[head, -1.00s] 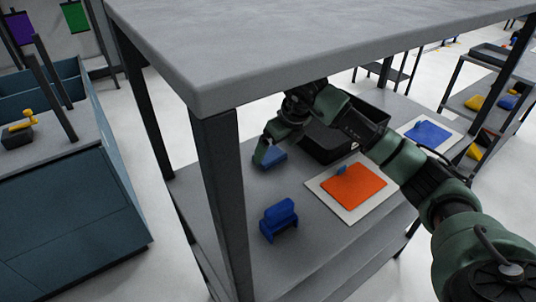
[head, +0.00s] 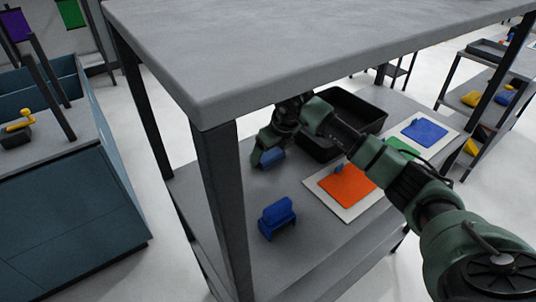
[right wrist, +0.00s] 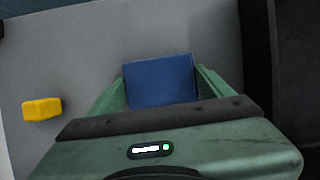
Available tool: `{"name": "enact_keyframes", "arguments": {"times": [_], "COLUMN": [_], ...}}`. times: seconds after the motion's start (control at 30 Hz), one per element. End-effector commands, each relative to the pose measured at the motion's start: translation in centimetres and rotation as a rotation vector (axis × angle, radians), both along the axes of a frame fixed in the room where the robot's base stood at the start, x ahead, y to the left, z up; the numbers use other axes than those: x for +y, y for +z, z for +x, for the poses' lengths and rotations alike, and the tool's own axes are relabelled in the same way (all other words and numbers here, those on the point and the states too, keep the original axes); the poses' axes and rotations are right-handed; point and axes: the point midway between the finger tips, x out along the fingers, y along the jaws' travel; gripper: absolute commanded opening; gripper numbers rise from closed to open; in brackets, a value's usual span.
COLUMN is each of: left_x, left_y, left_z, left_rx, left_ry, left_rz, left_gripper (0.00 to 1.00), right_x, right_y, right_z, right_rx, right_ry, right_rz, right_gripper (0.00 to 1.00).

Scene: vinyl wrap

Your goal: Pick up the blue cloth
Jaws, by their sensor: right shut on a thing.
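The blue cloth (right wrist: 160,80) looks like a thick folded square and sits between the two green fingers of my right gripper (right wrist: 155,88) in the right wrist view. In the head view my right gripper (head: 268,157) is under the tabletop, shut on the blue cloth (head: 273,157), close over the grey shelf. I cannot tell whether the cloth still touches the shelf. The fingers hide part of the cloth. My left gripper is not in view.
A black bin (head: 350,112) stands behind the gripper. A blue object (head: 278,217) stands nearer on the shelf (head: 310,240). Boards with orange (head: 346,186) and blue (head: 425,130) sheets lie to the right. The tabletop (head: 300,45) overhangs. A yellow block (right wrist: 42,108) lies beside the gripper.

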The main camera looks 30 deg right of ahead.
Motion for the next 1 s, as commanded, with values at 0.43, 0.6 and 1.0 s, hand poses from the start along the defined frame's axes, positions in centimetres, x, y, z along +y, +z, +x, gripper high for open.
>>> {"name": "enact_keyframes", "arguments": {"times": [0.43,0.6,1.0], "left_x": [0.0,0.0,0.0], "left_y": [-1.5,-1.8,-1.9], "left_z": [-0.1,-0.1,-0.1], "left_rx": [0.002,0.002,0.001], "left_ry": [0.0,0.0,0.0], "left_rz": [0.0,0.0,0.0], "left_gripper": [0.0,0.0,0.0], "right_x": [0.0,0.0,0.0], "right_y": [6.6,9.1,10.1], "right_z": [0.1,0.1,0.0], "right_rx": [-0.006,-0.004,0.0], "right_ry": [0.0,0.0,0.0], "right_rz": [0.0,0.001,0.0], "right_gripper": [0.42,0.42,0.75]}}
